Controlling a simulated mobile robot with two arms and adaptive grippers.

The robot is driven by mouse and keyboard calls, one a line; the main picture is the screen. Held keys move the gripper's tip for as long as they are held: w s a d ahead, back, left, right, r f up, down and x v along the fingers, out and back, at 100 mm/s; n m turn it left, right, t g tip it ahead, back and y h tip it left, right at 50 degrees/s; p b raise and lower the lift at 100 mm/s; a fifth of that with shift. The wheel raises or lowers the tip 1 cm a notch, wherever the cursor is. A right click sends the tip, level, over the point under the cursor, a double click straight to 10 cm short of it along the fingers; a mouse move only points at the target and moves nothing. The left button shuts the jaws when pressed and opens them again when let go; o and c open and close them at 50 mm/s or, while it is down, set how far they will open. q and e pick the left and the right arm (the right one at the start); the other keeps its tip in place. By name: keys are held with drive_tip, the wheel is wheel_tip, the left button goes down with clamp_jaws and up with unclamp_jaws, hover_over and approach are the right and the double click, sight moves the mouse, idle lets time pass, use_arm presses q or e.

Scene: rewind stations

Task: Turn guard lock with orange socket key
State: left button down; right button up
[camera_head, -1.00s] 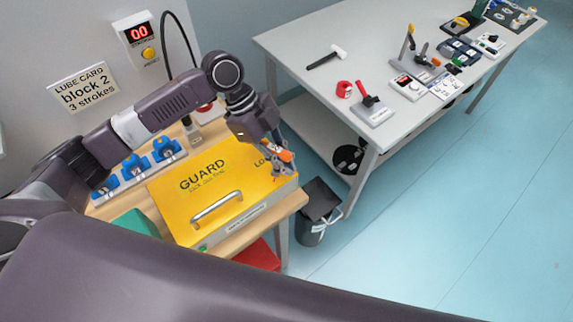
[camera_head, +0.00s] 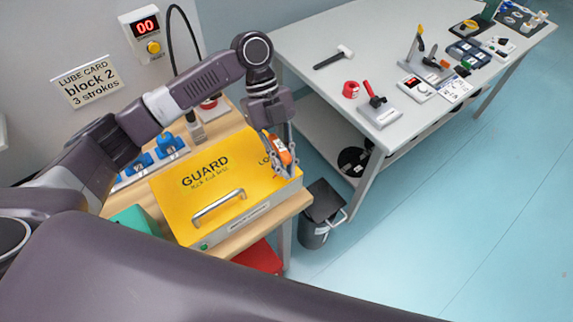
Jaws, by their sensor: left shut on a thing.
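The yellow guard (camera_head: 212,172) lies on the wooden bench at the left, with a metal handle (camera_head: 218,206) near its front. Its lock label is partly hidden behind my left gripper. My left gripper (camera_head: 285,158) points down at the guard's right end and is shut on the orange socket key (camera_head: 281,149). The key's lower end is close to the guard's top; whether it sits on the lock cannot be told. My right gripper is not in view.
Blue blocks (camera_head: 154,156) stand behind the guard, and a green box (camera_head: 136,220) is at its left. A lidded bin (camera_head: 322,207) stands on the floor to the right. A white table (camera_head: 345,28) with tools is behind; the blue floor at right is clear.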

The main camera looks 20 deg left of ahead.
sight(286, 153)
use_arm(q)
drive_tip(key=shift+r, duration=0.2)
drive_tip(key=shift+w+r+p, duration=0.1)
drive_tip(key=shift+r+p, duration=2)
drive_tip(key=shift+p, duration=0.1)
drive_tip(key=shift+s+d+r+p, duration=0.15)
drive_tip(key=shift+s+r+p, duration=0.05)
drive_tip(key=shift+r+p, duration=0.55)
drive_tip(key=shift+w+f, duration=0.1)
